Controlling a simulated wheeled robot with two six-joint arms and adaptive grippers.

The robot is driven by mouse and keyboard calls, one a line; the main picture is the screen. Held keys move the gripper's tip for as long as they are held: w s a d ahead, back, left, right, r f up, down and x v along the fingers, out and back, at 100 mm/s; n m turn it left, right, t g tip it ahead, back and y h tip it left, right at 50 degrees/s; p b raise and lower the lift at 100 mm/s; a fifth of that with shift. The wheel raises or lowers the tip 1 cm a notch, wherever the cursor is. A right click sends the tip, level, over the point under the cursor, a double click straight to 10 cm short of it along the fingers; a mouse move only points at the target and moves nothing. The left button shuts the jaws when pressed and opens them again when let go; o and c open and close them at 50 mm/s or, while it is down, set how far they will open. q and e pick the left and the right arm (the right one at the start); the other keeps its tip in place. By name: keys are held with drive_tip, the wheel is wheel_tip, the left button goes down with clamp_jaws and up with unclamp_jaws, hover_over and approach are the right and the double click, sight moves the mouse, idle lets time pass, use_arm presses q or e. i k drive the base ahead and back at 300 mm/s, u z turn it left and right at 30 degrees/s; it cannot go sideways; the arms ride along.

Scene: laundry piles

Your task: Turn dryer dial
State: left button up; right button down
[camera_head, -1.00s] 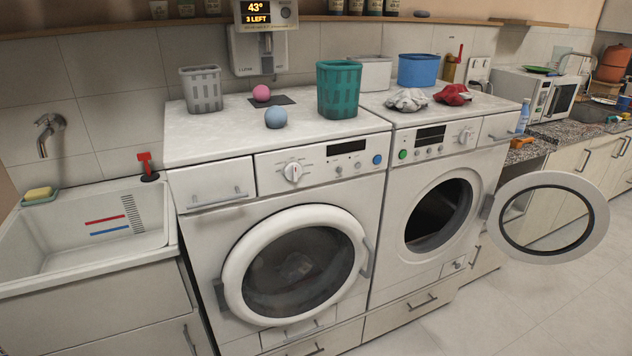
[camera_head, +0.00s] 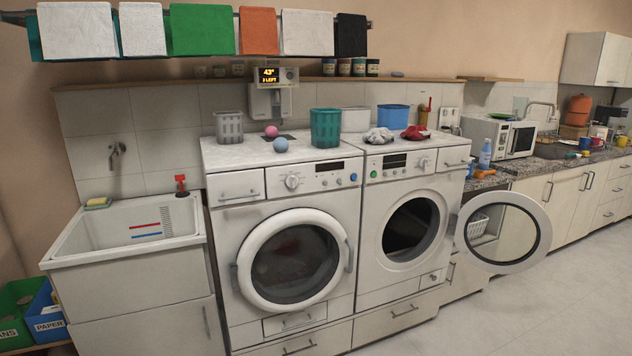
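Two white front-loading machines stand side by side. The left machine (camera_head: 222,263) has a shut round door with something dim behind its glass. Its round dial (camera_head: 292,181) is at the left of its control panel, with a dark display and a blue button to the right. The right machine (camera_head: 370,265) has its round door (camera_head: 546,232) swung open to the right and a dark drum. Its dial (camera_head: 424,162) is at the right of its panel, with a green button at the left. I cannot tell which machine is the dryer. Neither gripper is in view.
A sink (camera_head: 122,246) stands left of the machines. Baskets, balls and red and grey cloth lie on top of the machines. The open door juts over the floor before the counter cabinets. Bins (camera_head: 48,326) sit at lower left. The floor (camera_head: 540,315) at right is clear.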

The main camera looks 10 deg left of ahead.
sight(291, 180)
drive_tip(key=z, duration=0.4)
drive_tip(key=i, duration=1.05)
drive_tip(key=z, duration=0.15)
